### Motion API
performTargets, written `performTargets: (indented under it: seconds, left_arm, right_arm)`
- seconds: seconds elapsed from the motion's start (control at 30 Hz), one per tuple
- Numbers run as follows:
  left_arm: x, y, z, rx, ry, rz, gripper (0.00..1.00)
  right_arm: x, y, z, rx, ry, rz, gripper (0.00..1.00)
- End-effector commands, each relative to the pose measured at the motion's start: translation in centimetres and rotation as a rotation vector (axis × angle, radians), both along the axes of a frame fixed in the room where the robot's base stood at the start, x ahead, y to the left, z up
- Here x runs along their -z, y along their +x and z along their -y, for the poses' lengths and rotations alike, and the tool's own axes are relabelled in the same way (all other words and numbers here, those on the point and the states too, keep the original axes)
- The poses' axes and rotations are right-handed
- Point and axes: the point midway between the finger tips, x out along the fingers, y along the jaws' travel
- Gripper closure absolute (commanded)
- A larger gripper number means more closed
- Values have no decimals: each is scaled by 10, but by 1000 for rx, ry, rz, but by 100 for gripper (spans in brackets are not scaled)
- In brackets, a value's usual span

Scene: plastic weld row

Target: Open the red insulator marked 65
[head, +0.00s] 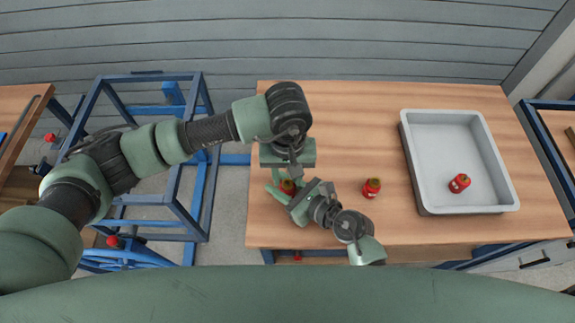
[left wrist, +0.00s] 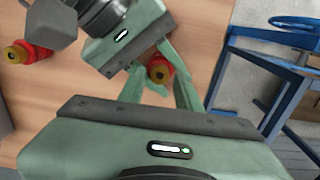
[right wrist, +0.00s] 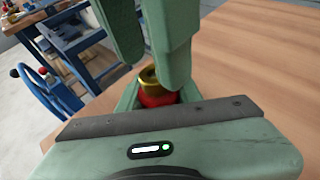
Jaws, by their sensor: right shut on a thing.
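A red insulator (head: 288,187) with a gold cap stands near the table's left edge. In the right wrist view the insulator (right wrist: 153,92) sits between the fingers of my right gripper (right wrist: 150,97), which is shut on its red body. My left gripper (right wrist: 150,64) points down from above, its fingers apart around or just above the gold cap; contact cannot be told. In the left wrist view the insulator (left wrist: 159,71) shows between green fingers. A second red insulator (head: 371,188) stands to the right, a third (head: 459,183) in the tray. No number is readable.
A grey tray (head: 408,154) stands on the right of the wooden table (head: 345,115). The table's back strip and the area between the second insulator and the tray are clear. A blue frame (head: 205,190) stands on the floor to the left.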

Motion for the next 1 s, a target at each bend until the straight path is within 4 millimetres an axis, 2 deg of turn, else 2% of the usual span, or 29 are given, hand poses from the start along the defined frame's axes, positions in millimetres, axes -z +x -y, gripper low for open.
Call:
performTargets:
  seconds: [0.13, 0.4, 0.43, 0.53, 0.57, 0.83, 1.0]
  left_arm:
    - [10, -1, 0, 1, -1, 0, 66]
    - [12, 0, 0, 1, 0, 1, 66]
    - [12, 0, 0, 1, 0, 1, 69]
    - [12, 0, 0, 1, 0, 1, 97]
    - [12, 0, 0, 1, 0, 1, 100]
    - [11, 0, 0, -57, 0, 1, 100]
    - [11, 0, 0, -346, 1, 1, 100]
  right_arm:
    - [0, 0, 0, 0, 0, 0, 100]
    - [0, 0, 0, 0, 0, 0, 100]
    - [0, 0, 0, 0, 0, 0, 100]
    - [0, 0, 0, 0, 0, 0, 100]
    - [0, 0, 0, 0, 0, 0, 100]
    - [0, 0, 0, 0, 0, 0, 100]
    - [0, 0, 0, 0, 0, 0, 100]
